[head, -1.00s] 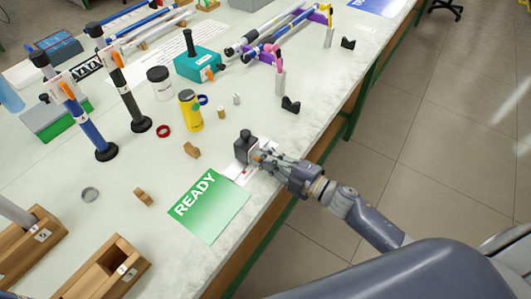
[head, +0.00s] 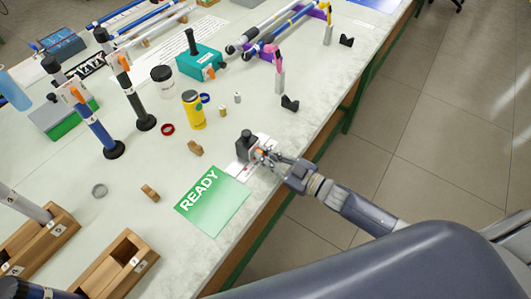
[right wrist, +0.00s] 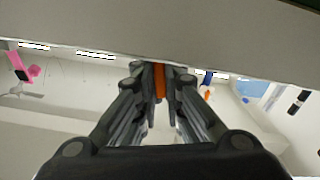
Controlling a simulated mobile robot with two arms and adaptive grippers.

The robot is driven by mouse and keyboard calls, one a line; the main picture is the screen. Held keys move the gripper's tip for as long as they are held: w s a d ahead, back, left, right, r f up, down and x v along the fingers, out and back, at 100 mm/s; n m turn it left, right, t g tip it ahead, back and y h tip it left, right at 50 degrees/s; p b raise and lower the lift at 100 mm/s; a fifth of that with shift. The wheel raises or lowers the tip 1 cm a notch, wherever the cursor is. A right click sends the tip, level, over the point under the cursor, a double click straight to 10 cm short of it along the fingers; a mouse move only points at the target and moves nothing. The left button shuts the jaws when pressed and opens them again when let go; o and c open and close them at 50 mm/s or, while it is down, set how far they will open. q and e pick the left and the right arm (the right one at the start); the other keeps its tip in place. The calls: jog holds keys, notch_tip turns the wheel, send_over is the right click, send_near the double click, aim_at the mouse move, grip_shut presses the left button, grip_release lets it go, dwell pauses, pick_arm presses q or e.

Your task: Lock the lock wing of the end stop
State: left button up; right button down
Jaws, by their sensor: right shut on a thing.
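The end stop, a dark grey block with a black knob (head: 247,148), stands on a white marked plate near the table's right edge in the head view. Its small orange lock wing (head: 260,153) is on the side facing my right gripper. My right gripper (head: 266,156) reaches in from the right and is shut on the wing. In the right wrist view the orange wing (right wrist: 160,82) shows as an upright strip between the fingertips (right wrist: 160,85). The fingers hide part of the wing, so its exact angle is unclear. My left gripper is not in view.
A green READY mat (head: 212,201) lies just left of the plate. Wooden holders (head: 118,268) are at lower left. The table edge runs close beside the end stop.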

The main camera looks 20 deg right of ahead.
jog(key=shift+m, duration=1.3)
jog(key=shift+f+p, duration=0.1)
jog(key=shift+p, duration=0.2)
jog(key=c, duration=1.7)
grip_release()
jog(key=shift+s+d, duration=0.1)
jog(key=v, duration=1.1)
jog(key=shift+s+d, duration=0.3)
